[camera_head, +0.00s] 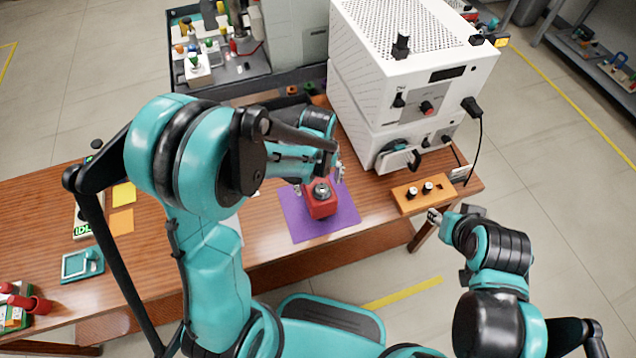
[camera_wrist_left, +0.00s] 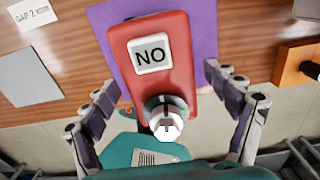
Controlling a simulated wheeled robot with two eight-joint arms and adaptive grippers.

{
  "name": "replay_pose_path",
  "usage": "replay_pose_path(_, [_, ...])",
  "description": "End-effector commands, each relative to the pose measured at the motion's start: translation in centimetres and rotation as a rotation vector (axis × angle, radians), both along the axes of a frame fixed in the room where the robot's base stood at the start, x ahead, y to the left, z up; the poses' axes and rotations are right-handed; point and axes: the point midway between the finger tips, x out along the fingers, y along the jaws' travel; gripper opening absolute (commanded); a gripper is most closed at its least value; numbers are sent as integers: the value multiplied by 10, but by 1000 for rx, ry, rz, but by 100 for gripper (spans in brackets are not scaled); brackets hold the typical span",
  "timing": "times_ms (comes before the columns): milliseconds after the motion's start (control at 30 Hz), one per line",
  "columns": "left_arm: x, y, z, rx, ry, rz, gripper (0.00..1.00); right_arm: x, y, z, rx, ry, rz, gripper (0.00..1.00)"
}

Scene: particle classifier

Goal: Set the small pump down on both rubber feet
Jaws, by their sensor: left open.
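A red block-shaped unit (camera_head: 320,205), which seems to be the small pump, rests on a purple mat (camera_head: 344,222). It has a round metal fitting on top. In the left wrist view the red unit (camera_wrist_left: 124,72) carries a white "NO" label, and the metal fitting sits at its lower end. Its rubber feet are hidden, so I cannot tell how it rests on them. My left gripper (camera_head: 319,180) is open over the mat, its fingers on either side of the fitting with gaps. My right gripper (camera_head: 435,216) is off the table's right front edge; its jaws are unclear.
An orange block (camera_head: 408,200) with dark knobs stands right of the mat. A white perforated instrument (camera_head: 372,75) stands behind it. A dark tray with knobbed parts (camera_head: 240,72) is at the back. A teal tray (camera_head: 82,265) and sticky notes lie left. Bare wood (camera_head: 262,240) shows left of the mat.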

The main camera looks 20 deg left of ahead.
Motion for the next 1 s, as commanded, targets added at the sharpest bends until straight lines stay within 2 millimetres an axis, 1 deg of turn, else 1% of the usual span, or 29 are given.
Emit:
replay_pose_path(33, [0,0,11,0,0,0,87,0,0,6,0,0,0,40])
replay_pose_path(200, [-1,0,50,0,0,0,87,0,0,20,0,0,0,40])
replay_pose_path(400, [-1,0,91,-1,1,0,87,0,0,34,0,0,0,40])
replay_pose_path(500, [0,0,105,-1,1,0,87,0,0,38,0,0,0,40])
replay_pose_path(667, [-2,1,117,-1,-6,26,87,0,0,40,0,0,0,40])
replay_pose_path(767, [-8,4,128,-7,-38,159,87,0,0,40,0,0,0,40])
replay_pose_path(833, [-15,8,138,-21,-80,334,87,0,0,40,0,0,0,40])
replay_pose_path(867, [-19,10,143,-31,-101,425,87,0,0,40,0,0,0,40])
replay_pose_path(900, [-25,14,150,-51,-131,561,87,0,0,40,0,0,0,40])
replay_pose_path(967, [-35,18,161,-89,-176,779,87,0,0,40,0,0,0,40])
replay_pose_path(1000, [-41,21,167,-121,-205,925,87,0,0,40,0,0,0,40])
